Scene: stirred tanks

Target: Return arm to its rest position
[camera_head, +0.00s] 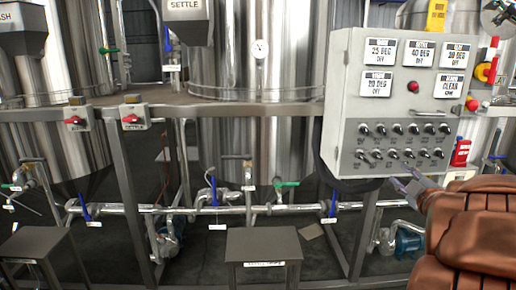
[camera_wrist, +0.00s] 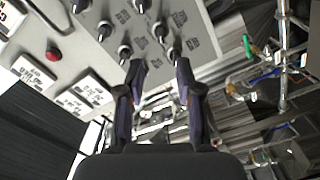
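My gripper (camera_head: 404,184) shows at the right of the head view, at the end of my brown padded arm. It is in front of the lower edge of the grey control panel (camera_head: 341,95), below its rows of black knobs. In the wrist view my gripper (camera_wrist: 160,72) has its two dark fingers apart with nothing between them. The panel (camera_wrist: 150,12) fills the top left there, with several knobs just beyond the fingertips. I cannot tell whether a fingertip touches a knob or the panel.
Steel tanks (camera_head: 225,60) stand behind a frame with red switches (camera_head: 75,121). Pipes with blue and green valve handles run below. A grey stool-like stand (camera_head: 263,243) is at the bottom middle, another (camera_head: 42,243) at bottom left. Dark floor shows between them.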

